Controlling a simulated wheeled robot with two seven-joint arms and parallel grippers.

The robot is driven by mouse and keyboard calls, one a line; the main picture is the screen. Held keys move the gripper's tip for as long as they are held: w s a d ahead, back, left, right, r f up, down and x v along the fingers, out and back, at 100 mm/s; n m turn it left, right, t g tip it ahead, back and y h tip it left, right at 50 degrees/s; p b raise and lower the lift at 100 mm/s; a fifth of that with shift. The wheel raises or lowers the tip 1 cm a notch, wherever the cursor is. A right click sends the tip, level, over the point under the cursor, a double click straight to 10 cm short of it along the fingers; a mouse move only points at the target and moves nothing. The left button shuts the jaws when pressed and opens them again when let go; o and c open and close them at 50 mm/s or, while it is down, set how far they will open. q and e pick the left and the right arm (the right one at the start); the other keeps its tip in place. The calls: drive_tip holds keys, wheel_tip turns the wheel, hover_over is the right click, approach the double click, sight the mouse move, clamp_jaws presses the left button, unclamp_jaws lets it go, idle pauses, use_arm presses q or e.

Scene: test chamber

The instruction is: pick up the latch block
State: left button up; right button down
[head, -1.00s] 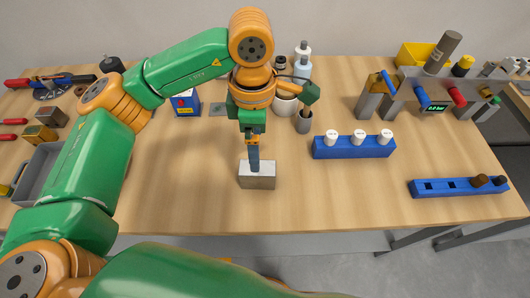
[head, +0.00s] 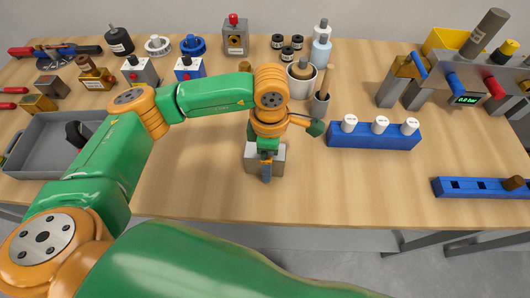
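A silver-grey block (head: 250,156), the one at my gripper, stands on the wooden table at front centre in the head view. I cannot confirm from its look that it is the latch block. My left gripper (head: 266,168) points down at it. A blue-grey finger-like part overlaps the block's middle and reaches near its lower front edge. The gripper hides part of the block, and the finger gap does not show. I cannot tell whether the fingers close on it. My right gripper is not in view.
A blue rack (head: 374,139) with white-capped pieces is to the right; another blue rack (head: 462,188) is farther right. A grey tray (head: 38,168) is at left. Table right of the block is clear.

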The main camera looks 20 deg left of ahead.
use_arm(q)
drive_tip(key=shift+f, duration=0.35)
drive_tip(key=shift+c, duration=0.2)
drive_tip(key=shift+w, duration=0.1)
clamp_jaws()
